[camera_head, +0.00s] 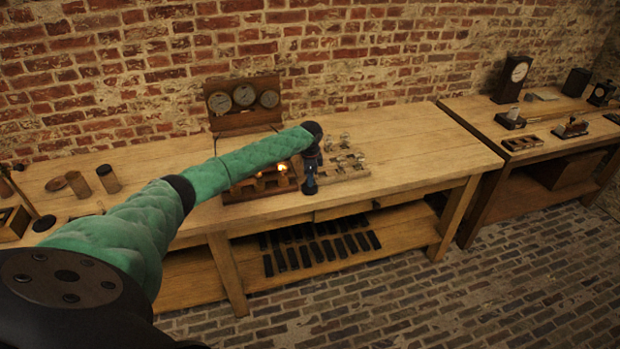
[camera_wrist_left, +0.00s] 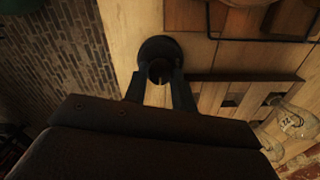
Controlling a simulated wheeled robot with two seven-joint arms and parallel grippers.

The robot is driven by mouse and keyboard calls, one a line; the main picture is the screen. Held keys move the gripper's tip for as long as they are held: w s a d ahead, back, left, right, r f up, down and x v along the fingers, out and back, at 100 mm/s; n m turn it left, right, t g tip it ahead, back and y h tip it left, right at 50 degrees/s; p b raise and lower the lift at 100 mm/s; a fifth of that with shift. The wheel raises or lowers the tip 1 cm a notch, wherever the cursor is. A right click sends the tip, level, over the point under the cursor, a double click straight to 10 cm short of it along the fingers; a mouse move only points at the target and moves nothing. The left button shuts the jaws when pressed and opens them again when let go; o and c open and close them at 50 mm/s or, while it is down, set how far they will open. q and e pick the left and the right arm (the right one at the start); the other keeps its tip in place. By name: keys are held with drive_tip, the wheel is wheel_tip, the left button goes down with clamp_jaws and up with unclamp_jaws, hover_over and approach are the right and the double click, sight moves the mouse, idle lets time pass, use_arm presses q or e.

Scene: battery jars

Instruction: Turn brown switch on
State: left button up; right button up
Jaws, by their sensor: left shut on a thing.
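My left gripper (camera_head: 310,188) points down at the table's front part, between a dark brown wooden unit (camera_head: 247,190) and a pale slotted tray (camera_head: 352,172). In the left wrist view its fingers (camera_wrist_left: 160,85) are closed on a dark round thing (camera_wrist_left: 158,46) with a hollow-looking middle. I cannot tell whether it is resting on the table or held above it. The brown unit has square compartments and a warm glow (camera_head: 282,168). I cannot make out a brown switch for certain. My right gripper is in neither view.
Glass jars (camera_wrist_left: 292,118) stand at the slotted tray. Brown cylinders (camera_head: 108,179) stand at the left. The wooden table's right end (camera_head: 430,150) is clear. A second table (camera_head: 470,115) holds a clock.

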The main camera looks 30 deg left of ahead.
use_arm(q)
drive_tip(key=shift+a+r, duration=0.1)
drive_tip(key=o, duration=1)
drive_tip(key=shift+r, duration=0.1)
drive_tip(key=shift+r+b, duration=0.3)
drive_tip(key=shift+b, duration=0.05)
wheel_tip(320, 180, up, 6)
drive_tip(key=shift+f+b, duration=0.25)
drive_tip(key=shift+b, duration=0.75)
drive_tip(key=shift+r, duration=0.7)
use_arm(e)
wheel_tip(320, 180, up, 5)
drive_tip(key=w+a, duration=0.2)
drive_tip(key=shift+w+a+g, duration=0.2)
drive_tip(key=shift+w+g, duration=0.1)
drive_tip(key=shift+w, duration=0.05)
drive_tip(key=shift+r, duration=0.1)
